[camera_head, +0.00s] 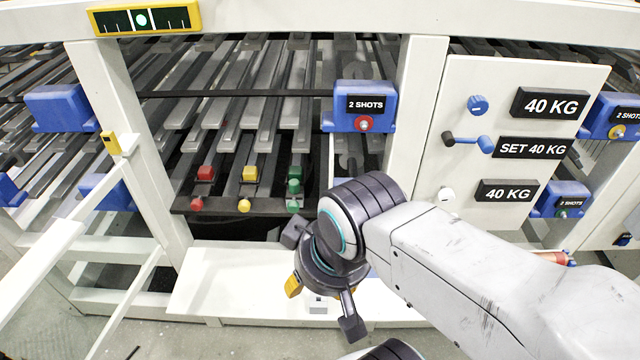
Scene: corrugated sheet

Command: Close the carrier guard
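A white bar frame (40,258), which looks like the carrier guard, angles from the left post toward the front left, standing away from the machine's opening. Its near end runs out of the left edge. A small yellow block (110,143) sits on the left post near the frame's far end. My gripper (322,306) hangs over the white shelf at the front centre, right of the guard and apart from it. Its fingers look spread, with nothing seen held. My arm hides part of the shelf and of the machine's lower right.
Red (205,172), yellow (249,174) and green (294,186) blocks sit at the rail ends inside the opening. A white panel (453,110) with knobs and "40 KG" labels stands at right. Blue boxes (375,92) are on the machine. The white shelf (225,285) is mostly bare.

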